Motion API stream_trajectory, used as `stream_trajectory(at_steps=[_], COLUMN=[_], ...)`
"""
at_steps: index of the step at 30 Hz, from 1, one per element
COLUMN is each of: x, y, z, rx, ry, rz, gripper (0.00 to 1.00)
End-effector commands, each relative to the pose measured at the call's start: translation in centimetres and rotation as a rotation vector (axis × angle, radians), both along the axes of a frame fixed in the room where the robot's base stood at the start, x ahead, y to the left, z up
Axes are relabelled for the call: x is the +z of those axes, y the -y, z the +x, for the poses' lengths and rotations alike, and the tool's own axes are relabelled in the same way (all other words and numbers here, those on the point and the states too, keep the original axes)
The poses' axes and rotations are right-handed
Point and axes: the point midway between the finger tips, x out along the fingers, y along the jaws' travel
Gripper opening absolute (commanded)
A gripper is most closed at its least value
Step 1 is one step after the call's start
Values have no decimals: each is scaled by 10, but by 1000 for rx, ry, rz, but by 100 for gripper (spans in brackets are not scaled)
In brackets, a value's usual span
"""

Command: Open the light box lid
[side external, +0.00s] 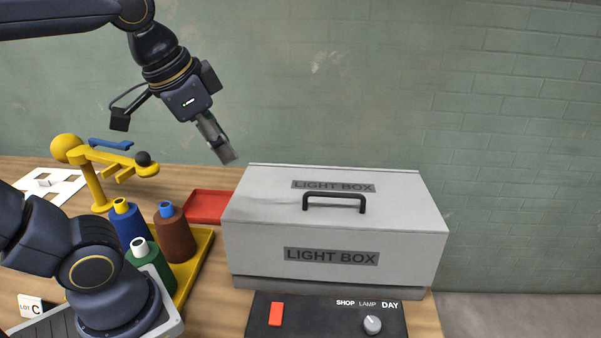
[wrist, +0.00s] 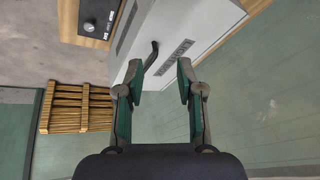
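The light box (side external: 265,260) is a pale grey box on the table with "LIGHT BOX" labels. Its lid (side external: 260,192) is down, and a black bar handle (side external: 334,196) stands on top of it. My gripper (side external: 226,156) is in the air above and to the left of the box, apart from it. In the wrist view my gripper (wrist: 161,76) has its two fingers spread with nothing between them. The handle (wrist: 152,56) shows beyond the fingertips there, and the box (wrist: 190,25) is partly cut off by the top edge.
A control panel (side external: 300,316) with a red switch and a knob sits in front of the box. Yarn cones (side external: 176,235) stand on a yellow tray (side external: 205,245) at left. A red tray (side external: 207,205) and a yellow stand (side external: 98,190) are nearby. Slatted wood (wrist: 75,108) shows in the wrist view.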

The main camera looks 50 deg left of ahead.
Motion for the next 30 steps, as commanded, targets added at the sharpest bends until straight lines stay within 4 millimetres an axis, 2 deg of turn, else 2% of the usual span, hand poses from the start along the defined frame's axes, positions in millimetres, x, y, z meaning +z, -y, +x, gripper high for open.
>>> stream_trajectory(at_steps=[6, 17, 20, 23, 27, 30], x=[-19, -23, -24, -25, -31, -36], y=[-1, -1, -2, -16, -53, -71], z=[-13, -15, -18, -27, -34, -27], rx=[62, 75, 76, 75, 50, -23], ry=[27, 32, 17, -25, -206, -372], rz=[-44, -54, -50, 22, 241, 425], gripper=[37, 37, 27, 16, 2, 0])
